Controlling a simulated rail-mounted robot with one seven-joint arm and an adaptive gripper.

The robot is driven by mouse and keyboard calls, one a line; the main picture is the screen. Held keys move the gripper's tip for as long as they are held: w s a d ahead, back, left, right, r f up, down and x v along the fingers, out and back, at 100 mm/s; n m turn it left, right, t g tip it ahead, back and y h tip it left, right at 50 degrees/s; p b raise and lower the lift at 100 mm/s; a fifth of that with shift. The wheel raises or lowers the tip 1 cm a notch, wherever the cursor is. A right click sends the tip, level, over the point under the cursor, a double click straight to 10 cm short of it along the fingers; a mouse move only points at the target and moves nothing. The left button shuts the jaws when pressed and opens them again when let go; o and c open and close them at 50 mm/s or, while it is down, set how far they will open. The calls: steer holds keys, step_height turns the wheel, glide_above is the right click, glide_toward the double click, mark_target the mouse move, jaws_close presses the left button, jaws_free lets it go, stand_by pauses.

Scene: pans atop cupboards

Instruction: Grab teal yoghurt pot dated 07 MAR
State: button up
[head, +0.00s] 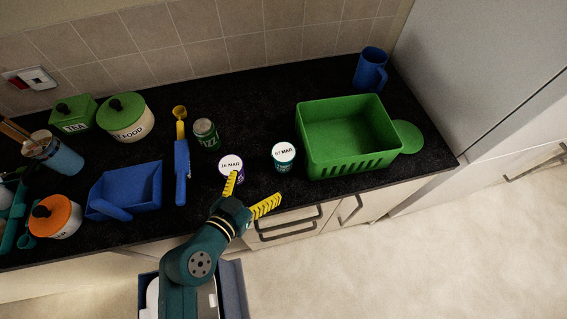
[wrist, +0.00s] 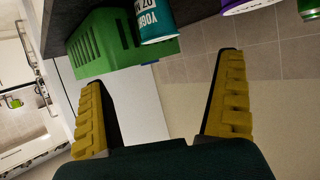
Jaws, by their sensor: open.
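The teal yoghurt pot (head: 283,157) stands upright on the dark worktop near its front edge, left of the green basket. Its white lid appears to read 07 MAR. In the wrist view the teal pot (wrist: 157,22) is at the top, beyond the fingertips and partly cut off by the frame. A purple pot (head: 231,170) stands to its left, its lid date hard to read. My gripper (head: 257,185) is open and empty, in front of and left of the teal pot, its yellow fingers apart. One finger overlaps the purple pot in the head view. The fingers also show in the wrist view (wrist: 163,70).
The green basket (head: 345,168) stands close right of the teal pot. A green can (head: 205,135), blue brush (head: 181,172) and blue dustpan (head: 125,190) are left. A blue jug (head: 370,69) stands at the back right. The worktop behind the teal pot is clear.

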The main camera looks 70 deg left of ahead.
mark_target(284, 155)
steer(key=p+x, duration=0.1)
steer(key=x, duration=0.4)
steer(key=p+x, duration=0.1)
steer(key=x, duration=0.5)
steer(key=shift+s+a+f, duration=0.1)
steer(key=shift+s+f, duration=0.1)
steer(key=shift+s, duration=0.1)
steer(key=x, duration=0.3)
steer(key=p+x, duration=0.1)
steer(key=x, duration=0.1)
steer(key=shift+w+f, duration=0.3)
steer(key=shift+f, duration=0.15)
steer(key=shift+r, duration=0.1)
steer(key=c, duration=1.3)
